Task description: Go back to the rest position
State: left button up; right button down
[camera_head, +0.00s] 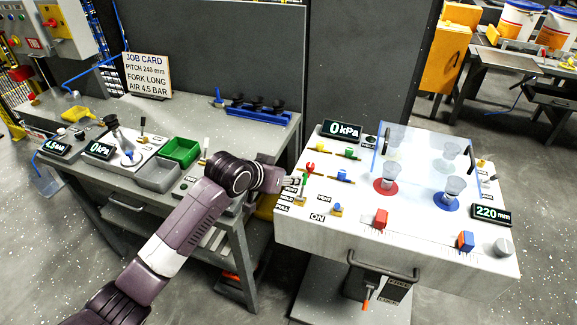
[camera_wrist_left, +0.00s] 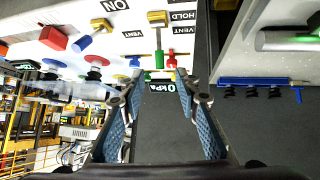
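My left arm comes in from the lower left in the head view, and its gripper (camera_head: 292,184) is at the left edge of the white console (camera_head: 330,228), beside the red-handled valve (camera_head: 310,169). In the left wrist view the two fingers of my left gripper (camera_wrist_left: 160,84) stand apart with an empty gap. The red valve handle (camera_wrist_left: 172,62) and a green handle (camera_wrist_left: 158,60) show past the fingertips. I cannot tell whether a fingertip touches the valve. My right gripper is in neither view.
The grey workbench (camera_head: 250,140) with a green bin (camera_head: 181,151), a grey bin (camera_head: 158,175) and a job card stands left of the console. The console carries a clear shield (camera_head: 425,150), suction cups, and red and blue blocks. Floor is open in front.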

pick_arm(q)
jog(key=shift+s, duration=0.1)
jog(key=s+a+f+n+g+y, duration=0.1)
jog(key=s+a+f, duration=0.1)
jog(key=s+f, duration=0.5)
jog(key=s+a+f+g, duration=0.1)
jog(key=s+a+f, duration=0.2)
jog(key=s, duration=0.8)
jog(key=s+a+f+n+g+y, duration=0.1)
jog(key=s+a+f+y, duration=0.1)
jog(key=s+a, duration=0.7)
jog(key=s+a+f+n+g+y, duration=0.15)
jog(key=s+a, duration=0.25)
jog(key=s, duration=0.9)
notch_tip(320, 180, down, 26)
jog(key=f+g+b, duration=0.1)
jog(key=b, duration=0.2)
jog(key=s+a+f+g+b, duration=0.1)
jog(key=s+a+f+b, duration=0.1)
jog(key=s+f, duration=1.6)
jog(key=shift+s+a+f+m+g+y, duration=0.35)
jog(key=shift+a+f+m+y, duration=0.15)
jog(key=shift+f, duration=0.45)
